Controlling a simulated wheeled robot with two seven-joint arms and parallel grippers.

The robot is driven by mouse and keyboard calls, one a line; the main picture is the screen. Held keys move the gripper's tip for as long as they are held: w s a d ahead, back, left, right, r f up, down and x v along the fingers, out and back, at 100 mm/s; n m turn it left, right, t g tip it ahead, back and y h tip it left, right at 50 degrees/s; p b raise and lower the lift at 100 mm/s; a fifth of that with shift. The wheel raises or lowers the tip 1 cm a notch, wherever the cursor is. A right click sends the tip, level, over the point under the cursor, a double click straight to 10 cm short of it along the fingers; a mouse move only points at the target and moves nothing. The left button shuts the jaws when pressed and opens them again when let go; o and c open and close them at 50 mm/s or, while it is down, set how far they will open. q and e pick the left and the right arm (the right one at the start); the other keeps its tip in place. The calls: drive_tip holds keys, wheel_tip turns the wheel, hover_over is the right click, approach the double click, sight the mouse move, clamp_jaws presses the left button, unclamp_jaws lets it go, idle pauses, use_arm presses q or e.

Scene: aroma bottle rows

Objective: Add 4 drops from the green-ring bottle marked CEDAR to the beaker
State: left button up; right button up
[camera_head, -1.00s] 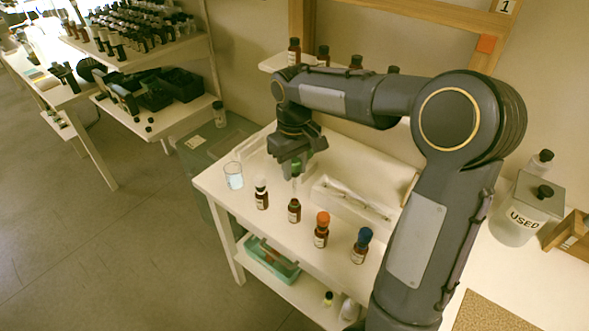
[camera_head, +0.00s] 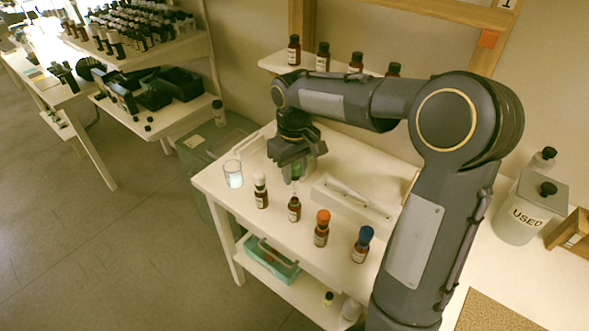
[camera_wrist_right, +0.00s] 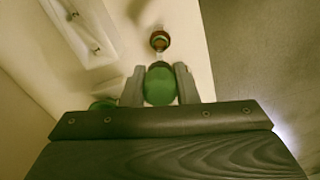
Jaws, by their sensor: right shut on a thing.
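My right gripper (camera_head: 295,163) is above the white table and shut on the green bulb (camera_wrist_right: 160,88) of a dropper, which sits between its two fingers in the wrist view. The dropper's glass tube (camera_head: 295,185) points down at the mouth of an open brown bottle (camera_head: 294,210); I cannot tell whether the tip is inside. The same bottle (camera_wrist_right: 160,41) shows beyond the bulb in the wrist view. Its label is too small to read. The clear beaker (camera_head: 233,174) stands to the left with pale liquid in it. My left gripper is out of view.
A shelf with several bottles is at the back. A container marked USED (camera_head: 522,222) stands right.

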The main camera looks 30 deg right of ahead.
sight(294, 193)
drive_tip(key=shift+c, duration=0.9)
drive_tip(key=shift+f, duration=0.1)
drive_tip(key=shift+f+b, duration=2.65)
drive_tip(key=shift+f, duration=1.25)
drive_tip(key=o, duration=0.3)
drive_tip(key=shift+r, duration=0.1)
